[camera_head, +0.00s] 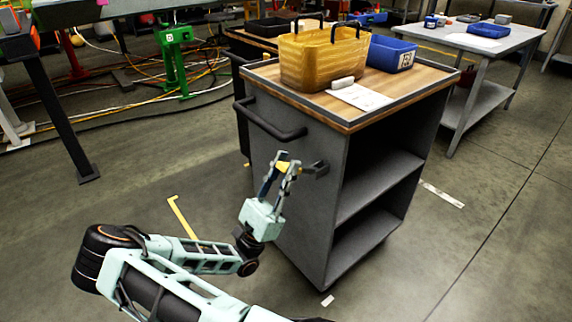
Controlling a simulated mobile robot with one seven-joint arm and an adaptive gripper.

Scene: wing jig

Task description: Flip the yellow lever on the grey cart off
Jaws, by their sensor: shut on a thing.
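The grey cart (296,190) stands in the middle of the camera_head view, with a wooden top and open shelves on its right side. A small dark switch block (316,168) sticks out from the cart's left side panel, below the top. The yellow lever (282,165) shows as a small yellow patch between my fingers, next to this block. My gripper (287,161) points up beside that panel and is shut on the yellow lever. The fingers hide much of the lever, so its exact angle cannot be told.
A black push handle (270,122) juts from the cart above my gripper. A yellow tote (322,62), a blue bin (390,53) and a paper sheet (362,97) are on the cart top. A grey table (470,42) stands behind right.

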